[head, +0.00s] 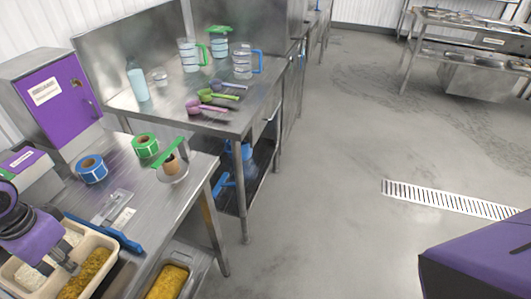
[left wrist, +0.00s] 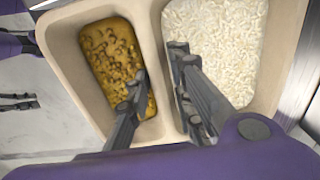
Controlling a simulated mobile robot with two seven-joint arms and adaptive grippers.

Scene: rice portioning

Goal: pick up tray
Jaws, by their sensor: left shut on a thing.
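The tray (head: 110,247) is beige with two compartments, at the lower left of the head view. It also shows in the left wrist view (left wrist: 68,62). One compartment holds white rice (left wrist: 220,35), the other a yellow-brown food (left wrist: 110,50). My left gripper (head: 70,252) comes down over the tray from the left. In the left wrist view its fingers (left wrist: 158,72) stand on either side of the divider between the compartments, shut on the tray. The tray's near edge is partly cut off in the head view. My right gripper is not in view.
A metal pan of yellow food (head: 168,281) is at the right. Floor beyond is clear.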

